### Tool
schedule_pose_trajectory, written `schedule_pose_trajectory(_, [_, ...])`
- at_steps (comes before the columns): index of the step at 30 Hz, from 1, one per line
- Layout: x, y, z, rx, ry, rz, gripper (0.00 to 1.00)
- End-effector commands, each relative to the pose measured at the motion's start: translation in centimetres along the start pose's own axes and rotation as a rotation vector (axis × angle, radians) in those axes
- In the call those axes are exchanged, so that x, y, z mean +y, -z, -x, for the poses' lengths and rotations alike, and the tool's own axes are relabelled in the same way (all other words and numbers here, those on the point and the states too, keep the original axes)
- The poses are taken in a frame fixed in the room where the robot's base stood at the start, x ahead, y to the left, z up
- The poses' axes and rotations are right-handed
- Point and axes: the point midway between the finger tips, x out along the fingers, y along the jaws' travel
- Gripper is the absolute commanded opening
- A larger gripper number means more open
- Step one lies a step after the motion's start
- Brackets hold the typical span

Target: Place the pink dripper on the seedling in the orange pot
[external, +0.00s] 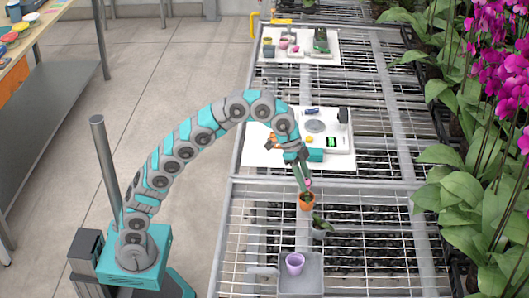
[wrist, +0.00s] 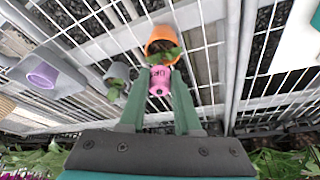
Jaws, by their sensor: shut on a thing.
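My gripper (wrist: 160,82) is shut on the pink dripper (wrist: 160,80), which sits between the two green fingertips in the wrist view. The dripper is beside the rim of the orange pot (wrist: 163,34), over the leaves of its seedling (wrist: 164,52). I cannot tell whether the dripper touches the seedling or the pot. In the external view the orange pot (external: 307,204) stands on the wire bench, with my gripper (external: 305,183) just above it and the dripper (external: 308,183) small at the fingertips.
A grey pot with a plant (external: 321,226) stands close by at the lower right. A white board with a scale (external: 318,139) lies behind. Tall orchids (external: 480,100) line the right side.

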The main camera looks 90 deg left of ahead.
Motion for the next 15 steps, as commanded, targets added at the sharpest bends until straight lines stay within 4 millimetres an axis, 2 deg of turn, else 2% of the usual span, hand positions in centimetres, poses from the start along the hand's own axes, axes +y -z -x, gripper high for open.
schedule_pose_trajectory(8, [-0.3,0.2,-0.6,-0.001,-0.001,0.001,0.00])
schedule_pose_trajectory(15, [-0.2,-0.7,-2.4,-0.002,-0.002,0.002,0.00])
